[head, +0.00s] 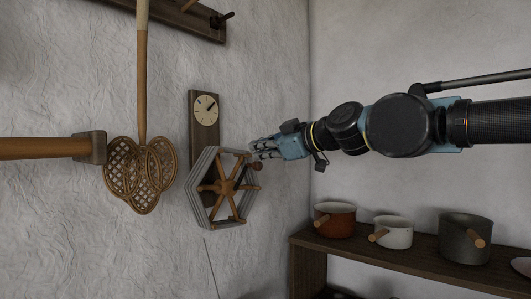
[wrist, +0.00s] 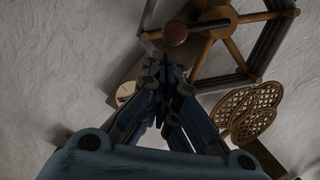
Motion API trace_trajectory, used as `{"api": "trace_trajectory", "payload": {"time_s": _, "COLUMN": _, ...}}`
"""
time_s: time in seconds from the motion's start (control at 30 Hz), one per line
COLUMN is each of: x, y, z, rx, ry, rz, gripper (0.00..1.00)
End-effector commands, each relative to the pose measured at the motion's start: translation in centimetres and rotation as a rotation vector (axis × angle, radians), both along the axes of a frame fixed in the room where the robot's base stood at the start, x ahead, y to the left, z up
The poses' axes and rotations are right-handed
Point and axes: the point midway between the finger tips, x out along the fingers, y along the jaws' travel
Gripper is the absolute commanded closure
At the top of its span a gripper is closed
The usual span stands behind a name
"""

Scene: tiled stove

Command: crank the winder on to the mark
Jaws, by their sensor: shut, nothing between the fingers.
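The winder is a six-sided wheel with brown wooden spokes (head: 222,187) and grey strands around its rim, mounted on the wall; it also shows at the top of the wrist view (wrist: 228,22). A round reddish-brown crank knob (head: 257,166) sits at the wheel's upper right; it shows large in the wrist view (wrist: 175,33). Above the wheel is a pale dial (head: 206,109) with dark hands, on a dark board; its mark is too small to make out. My gripper (head: 254,150) is shut and empty, its fingertips close beside the knob. I cannot tell whether they touch it.
A woven carpet beater (head: 142,178) hangs on the wall left of the winder. A wooden shelf (head: 420,262) at lower right carries several pots, including a red-brown one (head: 335,220). A dark peg rail (head: 180,15) is at the top. The wall around the dial is mostly clear.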

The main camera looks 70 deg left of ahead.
Motion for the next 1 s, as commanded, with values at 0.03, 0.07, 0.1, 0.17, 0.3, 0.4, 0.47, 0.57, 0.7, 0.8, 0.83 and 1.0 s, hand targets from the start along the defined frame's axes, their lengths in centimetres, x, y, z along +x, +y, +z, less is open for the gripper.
{"api": "trace_trajectory", "payload": {"time_s": 0.03, "x": 0.0, "y": -0.2, "z": 0.6, "rx": 0.0, "ry": 0.001, "rz": -0.001, "gripper": 1.0}}
{"api": "trace_trajectory", "payload": {"time_s": 0.07, "x": -0.1, "y": -0.4, "z": 1.0, "rx": 0.0, "ry": 0.002, "rz": -0.001, "gripper": 1.0}}
{"api": "trace_trajectory", "payload": {"time_s": 0.1, "x": -0.1, "y": -0.6, "z": 1.6, "rx": 0.001, "ry": 0.001, "rz": -0.003, "gripper": 1.0}}
{"api": "trace_trajectory", "payload": {"time_s": 0.17, "x": 0.0, "y": -1.0, "z": 2.6, "rx": 0.001, "ry": 0.003, "rz": -0.006, "gripper": 1.0}}
{"api": "trace_trajectory", "payload": {"time_s": 0.3, "x": 1.2, "y": -2.7, "z": 3.0, "rx": 0.0, "ry": 0.003, "rz": -0.01, "gripper": 1.0}}
{"api": "trace_trajectory", "payload": {"time_s": 0.4, "x": 1.8, "y": -3.9, "z": 3.2, "rx": 0.001, "ry": 0.002, "rz": -0.01, "gripper": 1.0}}
{"api": "trace_trajectory", "payload": {"time_s": 0.47, "x": 2.1, "y": -4.7, "z": 3.4, "rx": 0.0, "ry": 0.003, "rz": -0.01, "gripper": 1.0}}
{"api": "trace_trajectory", "payload": {"time_s": 0.57, "x": 2.8, "y": -6.0, "z": 3.6, "rx": 0.0, "ry": 0.004, "rz": -0.01, "gripper": 1.0}}
{"api": "trace_trajectory", "payload": {"time_s": 0.7, "x": 3.6, "y": -7.6, "z": 3.9, "rx": 0.0, "ry": 0.002, "rz": -0.009, "gripper": 1.0}}
{"api": "trace_trajectory", "payload": {"time_s": 0.8, "x": 4.0, "y": -8.5, "z": 4.1, "rx": 0.001, "ry": 0.002, "rz": -0.008, "gripper": 1.0}}
{"api": "trace_trajectory", "payload": {"time_s": 0.83, "x": 4.1, "y": -8.8, "z": 4.1, "rx": 0.001, "ry": 0.002, "rz": -0.008, "gripper": 1.0}}
{"api": "trace_trajectory", "payload": {"time_s": 1.0, "x": 4.5, "y": -9.6, "z": 4.2, "rx": 0.0, "ry": 0.004, "rz": -0.009, "gripper": 0.89}}
